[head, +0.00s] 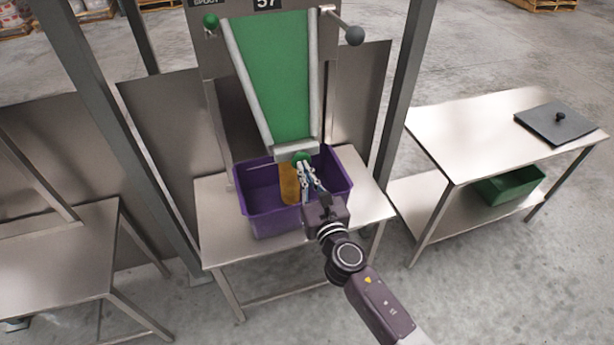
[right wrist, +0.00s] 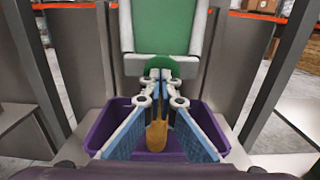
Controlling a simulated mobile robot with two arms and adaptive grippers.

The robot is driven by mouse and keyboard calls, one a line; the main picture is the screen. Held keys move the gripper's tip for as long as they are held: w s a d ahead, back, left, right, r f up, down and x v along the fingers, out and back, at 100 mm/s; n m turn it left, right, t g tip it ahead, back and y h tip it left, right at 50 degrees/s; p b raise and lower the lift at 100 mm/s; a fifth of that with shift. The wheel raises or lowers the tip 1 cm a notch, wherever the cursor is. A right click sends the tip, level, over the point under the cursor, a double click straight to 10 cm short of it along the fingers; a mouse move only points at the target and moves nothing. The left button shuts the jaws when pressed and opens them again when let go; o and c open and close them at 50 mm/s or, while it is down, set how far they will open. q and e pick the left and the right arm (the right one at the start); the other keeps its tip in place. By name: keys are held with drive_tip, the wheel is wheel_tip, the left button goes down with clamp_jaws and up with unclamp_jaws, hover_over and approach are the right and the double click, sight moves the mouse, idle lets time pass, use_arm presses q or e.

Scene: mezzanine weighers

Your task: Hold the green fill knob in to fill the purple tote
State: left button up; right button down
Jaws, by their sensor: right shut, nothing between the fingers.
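The green fill knob (head: 301,156) is at the lower lip of the green chute, above the purple tote (head: 262,222). It also shows in the right wrist view (right wrist: 158,66). My right gripper (head: 301,166) is shut and empty, its fingertips at the knob and seemingly against it. They hide part of the knob, and I cannot tell how far in it is. The tote stands under the chute on a metal table. An orange-yellow column (head: 289,184) reaches from below the chute lip into the tote. It also shows in the right wrist view (right wrist: 157,133). My left gripper is not in view.
A grey ball-ended lever (head: 355,36) and another green ball (head: 211,21) flank the chute top. Metal posts stand on both sides. A side table (head: 470,135) at right holds a dark lid (head: 562,124), with a green bin (head: 508,186) on its lower shelf.

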drive_tip(key=shift+x, duration=0.8)
drive_tip(key=shift+w+r, duration=0.15)
drive_tip(key=shift+r, duration=0.25)
idle(1.1)
drive_tip(key=shift+f, duration=0.1)
idle(4.5)
drive_tip(key=shift+d, duration=0.1)
